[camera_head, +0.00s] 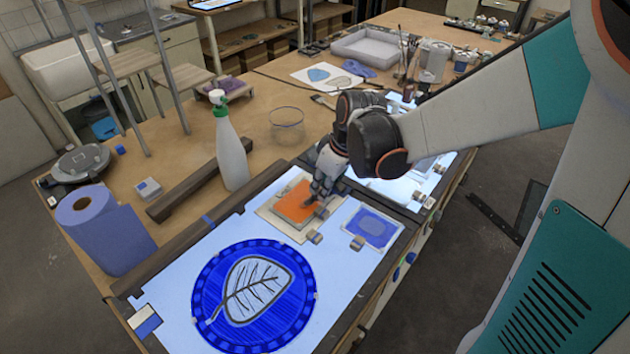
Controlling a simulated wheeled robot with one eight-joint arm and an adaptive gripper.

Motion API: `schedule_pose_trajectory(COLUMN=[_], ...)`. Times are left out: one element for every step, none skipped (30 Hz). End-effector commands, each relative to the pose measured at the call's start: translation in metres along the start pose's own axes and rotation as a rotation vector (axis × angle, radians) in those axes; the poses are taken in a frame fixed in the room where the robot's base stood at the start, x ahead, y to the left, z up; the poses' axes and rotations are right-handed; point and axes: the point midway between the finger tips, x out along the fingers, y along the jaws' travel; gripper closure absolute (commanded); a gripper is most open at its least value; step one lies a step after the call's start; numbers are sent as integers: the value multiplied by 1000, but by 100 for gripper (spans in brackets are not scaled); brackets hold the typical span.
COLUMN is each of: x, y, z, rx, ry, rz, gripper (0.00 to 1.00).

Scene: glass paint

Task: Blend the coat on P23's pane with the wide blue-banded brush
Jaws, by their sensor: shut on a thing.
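My gripper (324,189) points down at the right part of an orange-coated pane (295,203) on the lit table. It is shut on what looks like a brush, mostly hidden by the fingers. I cannot make out a blue band or the bristles, or whether they touch the coat. The orange pane lies in a pale surround with small clips at its edge. A smaller blue pane (371,228) lies to its right. No label reading P23 is legible.
A round blue pane with a leaf (254,292) fills the light table's near part. Brushes in a pot (411,68) stand at the back.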

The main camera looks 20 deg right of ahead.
Motion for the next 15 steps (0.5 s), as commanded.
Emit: schedule_pose_trajectory(x=[0,0,0,0,0,0,0,0,0,0,0,1,1,1,1], y=[3,4,4,5,5,6,7,9,11,13,15,18,21,23,26], z=[0,0,0,0,0,0,0,0,0,0,0,0,0,0,0], rx=[0,0,-1,-1,-1,-1,-1,0,0,1,2,2,1,1,0], ry=[0,0,1,1,1,1,1,1,1,1,1,1,1,1,1], rz=[0,0,0,-1,-1,-1,0,0,0,0,0,0,0,0,0], gripper=[100,100,100,100,100,100,100,100,100,100,100,100,100,100,100])
